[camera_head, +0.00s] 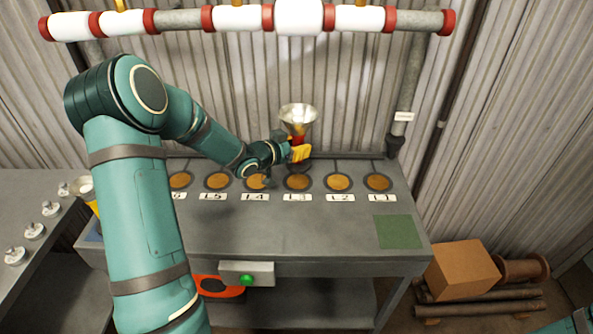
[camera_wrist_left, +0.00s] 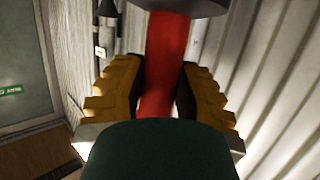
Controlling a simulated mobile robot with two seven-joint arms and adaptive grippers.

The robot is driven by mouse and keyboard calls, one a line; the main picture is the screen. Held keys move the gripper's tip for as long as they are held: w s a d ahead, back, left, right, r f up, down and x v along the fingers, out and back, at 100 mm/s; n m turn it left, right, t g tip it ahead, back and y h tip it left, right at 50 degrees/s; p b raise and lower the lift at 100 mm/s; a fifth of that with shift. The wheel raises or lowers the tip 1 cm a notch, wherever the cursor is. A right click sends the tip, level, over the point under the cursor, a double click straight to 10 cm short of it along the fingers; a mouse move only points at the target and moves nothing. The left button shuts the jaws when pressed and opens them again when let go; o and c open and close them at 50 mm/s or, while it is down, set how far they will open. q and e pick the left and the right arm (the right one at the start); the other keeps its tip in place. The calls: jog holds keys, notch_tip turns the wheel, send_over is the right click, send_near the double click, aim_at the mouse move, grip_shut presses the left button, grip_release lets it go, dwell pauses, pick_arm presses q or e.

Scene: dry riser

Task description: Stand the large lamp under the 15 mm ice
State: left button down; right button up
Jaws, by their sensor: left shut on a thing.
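The large lamp (camera_head: 299,117) has a wide silver reflector facing up and a red body. My left gripper (camera_head: 299,151) is shut on its red body, which also shows between the yellow fingers in the left wrist view (camera_wrist_left: 166,65). The lamp is upright at the back of the bench, above or at the round pad marked L3 (camera_head: 297,182). I cannot tell whether its base touches the bench. Overhead runs the pipe with white ice sleeves (camera_head: 235,17) between red rings; the middle sleeve (camera_head: 299,16) is thickest. No thickness figures are readable. My right gripper is not in view.
The grey bench (camera_head: 290,232) has a row of round pads labelled up to L1 and a green square (camera_head: 397,232). Another lamp (camera_head: 86,188) shows at the left, partly behind my arm. A side table (camera_head: 50,265) holds several small silver pieces. A cardboard box (camera_head: 461,268) sits at right.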

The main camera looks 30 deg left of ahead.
aim_at(294, 164)
pick_arm(q)
jog(key=shift+f+b, duration=0.6)
jog(key=shift+f, duration=2.55)
jog(key=shift+f, duration=0.2)
jog(key=c, duration=0.8)
grip_release()
jog(key=shift+o, duration=0.2)
jog(key=shift+r, duration=0.25)
jog(key=p+v, duration=0.1)
jog(key=v, duration=1.1)
jog(key=shift+p, duration=0.35)
